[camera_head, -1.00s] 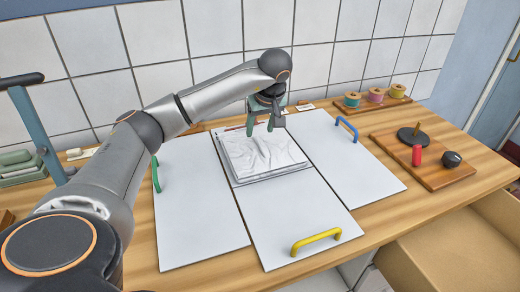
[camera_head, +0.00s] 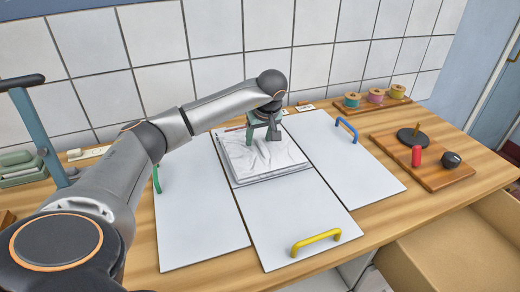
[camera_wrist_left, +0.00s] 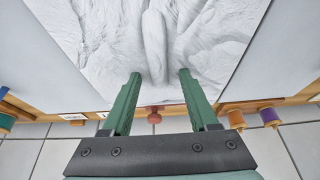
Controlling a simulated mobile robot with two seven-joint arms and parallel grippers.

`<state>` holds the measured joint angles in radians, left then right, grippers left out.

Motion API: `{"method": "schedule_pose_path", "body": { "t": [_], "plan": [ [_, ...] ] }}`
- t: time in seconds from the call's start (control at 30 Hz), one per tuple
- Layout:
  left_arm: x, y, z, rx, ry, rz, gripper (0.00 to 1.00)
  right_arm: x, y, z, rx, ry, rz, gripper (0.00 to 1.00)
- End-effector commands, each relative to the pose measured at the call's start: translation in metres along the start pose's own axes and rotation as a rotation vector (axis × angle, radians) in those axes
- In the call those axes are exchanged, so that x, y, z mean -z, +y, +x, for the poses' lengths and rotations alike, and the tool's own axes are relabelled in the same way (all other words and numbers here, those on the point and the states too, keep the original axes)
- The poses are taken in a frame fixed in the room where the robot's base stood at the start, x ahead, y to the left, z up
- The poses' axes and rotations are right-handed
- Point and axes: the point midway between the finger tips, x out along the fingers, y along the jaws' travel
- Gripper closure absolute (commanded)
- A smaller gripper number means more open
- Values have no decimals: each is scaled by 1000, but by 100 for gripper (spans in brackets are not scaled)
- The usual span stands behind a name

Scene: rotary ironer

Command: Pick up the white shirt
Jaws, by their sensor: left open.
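The white shirt (camera_head: 265,158) lies flat and wrinkled on a light grey board in the middle of the worktop. It also fills the top of the left wrist view (camera_wrist_left: 120,40), where a raised fold runs between my fingers. My left gripper (camera_head: 260,139) is open, with its green fingers pointing down at the shirt's back part. In the left wrist view the two fingertips (camera_wrist_left: 158,77) stand apart on either side of the fold. I cannot tell whether they touch the cloth. My right gripper does not show.
White panels with green (camera_head: 156,175), blue (camera_head: 347,129) and yellow (camera_head: 316,241) handles surround the shirt. Thread spools (camera_head: 375,96) stand at the back right. A wooden board (camera_head: 440,178) holds a red item and a black knob. A tiled wall rises behind.

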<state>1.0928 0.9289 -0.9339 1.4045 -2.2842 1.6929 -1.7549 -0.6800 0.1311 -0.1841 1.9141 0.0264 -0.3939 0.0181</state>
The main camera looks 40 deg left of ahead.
Motion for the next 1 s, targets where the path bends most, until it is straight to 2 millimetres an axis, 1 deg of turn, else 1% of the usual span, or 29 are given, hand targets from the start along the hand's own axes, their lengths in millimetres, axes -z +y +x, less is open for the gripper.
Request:
{"method": "schedule_pose_path", "body": {
  "t": [0.23, 0.77, 1.0],
  "plan": [
    [-1, -1, 3, 2, -1, -1, 40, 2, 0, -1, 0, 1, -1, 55],
    [-2, 0, 3, 2, -2, 1, 100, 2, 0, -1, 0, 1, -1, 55],
    [-2, 0, 4, 3, -3, 1, 100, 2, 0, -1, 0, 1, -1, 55]
  ]
}}
